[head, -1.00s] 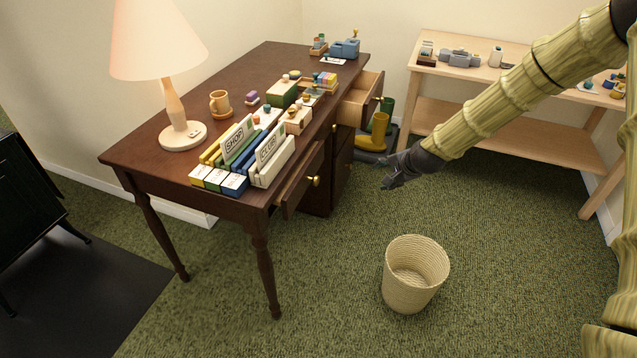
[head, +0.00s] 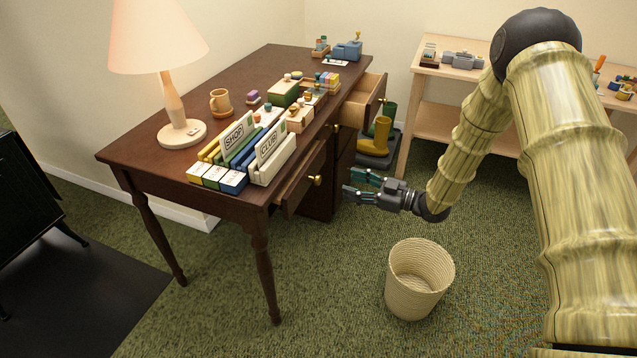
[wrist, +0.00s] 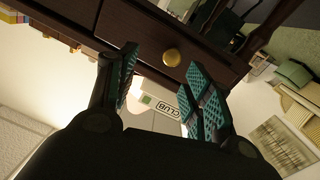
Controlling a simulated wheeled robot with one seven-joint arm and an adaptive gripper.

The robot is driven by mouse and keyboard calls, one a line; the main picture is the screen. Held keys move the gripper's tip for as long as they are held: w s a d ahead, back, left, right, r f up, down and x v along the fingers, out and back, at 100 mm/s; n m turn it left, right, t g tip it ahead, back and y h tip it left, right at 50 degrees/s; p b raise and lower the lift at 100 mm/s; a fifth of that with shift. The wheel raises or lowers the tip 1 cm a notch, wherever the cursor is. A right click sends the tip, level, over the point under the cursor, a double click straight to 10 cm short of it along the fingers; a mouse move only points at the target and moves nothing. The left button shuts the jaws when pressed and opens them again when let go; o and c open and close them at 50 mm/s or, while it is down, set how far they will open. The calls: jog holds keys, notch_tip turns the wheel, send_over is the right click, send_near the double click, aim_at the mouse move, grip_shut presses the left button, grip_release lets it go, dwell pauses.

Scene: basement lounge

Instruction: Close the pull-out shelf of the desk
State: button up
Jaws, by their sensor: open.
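The dark wooden desk (head: 190,85) stands at the left in the head view. A dark front with a round brass knob (head: 316,180) juts out from its near right side, under the top. I cannot tell whether this is the shelf or a shallow drawer. My gripper (head: 353,184) is open and empty, just right of that knob, its fingers pointing left. In the wrist view, the brass knob (wrist: 172,57) shows between and beyond the spread fingers, on a dark wood front (wrist: 140,38). I see no contact.
Farther back, a desk drawer (head: 364,100) with a pale inside stands open. A woven basket (head: 419,280) is on the carpet below my gripper. Boots (head: 376,137) stand behind it. A lamp (head: 165,60) and signed boxes (head: 250,150) sit on the desk.

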aim_at(320, 180)
jog(key=shift+n+g+y, duration=0.3)
jog(key=shift+n+g, duration=0.2)
jog(key=shift+n, duration=0.1)
jog(key=x, duration=0.3)
jog(key=s+x, duration=0.1)
jog(key=x, duration=0.3)
jog(key=b+x, duration=0.1)
jog(key=x, duration=0.2)
jog(key=shift+s+a, duration=0.15)
jog(key=shift+a, duration=0.55)
jog(key=shift+c, duration=0.4)
grip_shut()
